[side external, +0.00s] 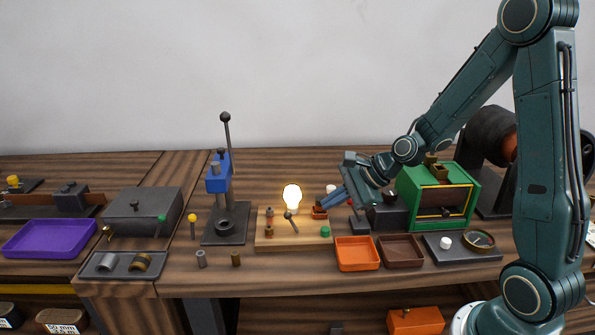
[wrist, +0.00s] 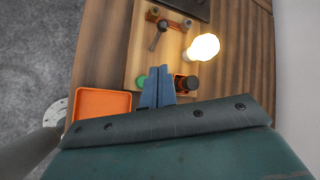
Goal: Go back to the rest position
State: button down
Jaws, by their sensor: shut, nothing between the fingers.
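My gripper (side external: 325,205) is shut and empty, its blue fingertips together. It is low over the right end of a wooden board (side external: 262,241), beside a small reddish-brown part (side external: 319,213). In the wrist view the closed fingers (wrist: 157,76) point at the board between a green knob (wrist: 141,82) and a dark round part (wrist: 190,82). I cannot tell whether the fingers touch anything. A lit bulb (side external: 292,196) stands on the board, and a lever (side external: 291,222) sits in front of it. The bulb also glows in the wrist view (wrist: 202,47).
An orange tray (side external: 357,265) and a brown tray (side external: 401,262) lie in front. A green-framed machine (side external: 408,195) stands right, near my forearm. A blue lever press (side external: 218,172) stands left of the board. A purple tray (side external: 48,252) is far left. The space above the bench is mostly clear.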

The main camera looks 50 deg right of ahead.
jog(key=s+a+r+n+g+h, duration=0.1)
jog(key=s+a+r+n+h, duration=0.1)
jog(key=s+r+n, duration=0.5)
jog(key=s+a+r+n+g+h, duration=0.1)
jog(key=s+r+n, duration=0.6)
jog(key=s+n, duration=0.7)
jog(key=shift+s+a+n+g+h, duration=0.3)
jog(key=shift+s+a+h, duration=0.3)
jog(key=shift+s+a, duration=0.25)
jog(key=shift+w, duration=0.15)
